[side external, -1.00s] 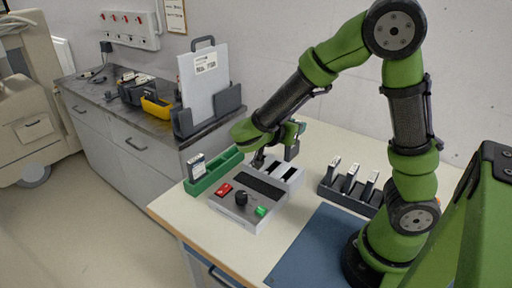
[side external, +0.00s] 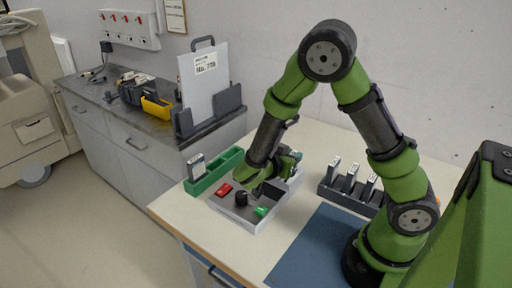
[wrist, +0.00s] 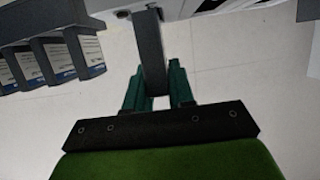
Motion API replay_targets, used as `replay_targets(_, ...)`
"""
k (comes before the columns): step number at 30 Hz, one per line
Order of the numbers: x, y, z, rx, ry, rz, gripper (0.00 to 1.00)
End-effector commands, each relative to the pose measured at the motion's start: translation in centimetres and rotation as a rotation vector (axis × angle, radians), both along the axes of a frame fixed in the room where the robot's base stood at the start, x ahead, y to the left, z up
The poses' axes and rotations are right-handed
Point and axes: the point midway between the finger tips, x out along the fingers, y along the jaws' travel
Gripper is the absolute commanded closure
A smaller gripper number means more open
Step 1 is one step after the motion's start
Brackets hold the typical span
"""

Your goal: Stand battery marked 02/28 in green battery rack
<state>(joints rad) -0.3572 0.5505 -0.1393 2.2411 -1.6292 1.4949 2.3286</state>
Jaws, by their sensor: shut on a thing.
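The green battery rack (side external: 228,163) stands at the left edge of the table, with one pale-labelled battery (side external: 197,167) upright in its near end and the rest apparently empty. My gripper (side external: 289,163) is over the back part of the grey charger box, right of the green rack and apart from it. In the wrist view its teal fingers (wrist: 159,88) are shut on a dark grey battery (wrist: 149,45) that sticks out beyond the fingertips. No marking shows on the held battery, so I cannot read its date.
The grey charger box (side external: 228,205) has a red switch, a black knob and a green button. A dark rack (side external: 333,192) with several labelled batteries stands to the right and also shows in the wrist view (wrist: 48,25). A blue mat (side external: 310,250) lies in front.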

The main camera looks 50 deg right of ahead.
Motion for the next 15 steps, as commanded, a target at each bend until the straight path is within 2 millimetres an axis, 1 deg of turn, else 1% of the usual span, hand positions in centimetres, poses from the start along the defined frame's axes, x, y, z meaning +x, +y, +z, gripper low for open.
replay_targets(5, 0.02, -0.01, 0.02, 0.0, 0.0, 0.0, 1.0)
replay_targets(9, 0.01, -0.01, -0.41, -0.001, 0.001, -0.001, 1.0)
replay_targets(10, 0.01, -0.01, -0.42, 0.0, 0.001, 0.0, 0.74)
replay_targets(14, 0.0, -0.01, -0.38, 0.0, 0.001, 0.0, 0.54)
replay_targets(15, 0.0, -0.01, -0.38, 0.0, 0.001, 0.0, 0.51)
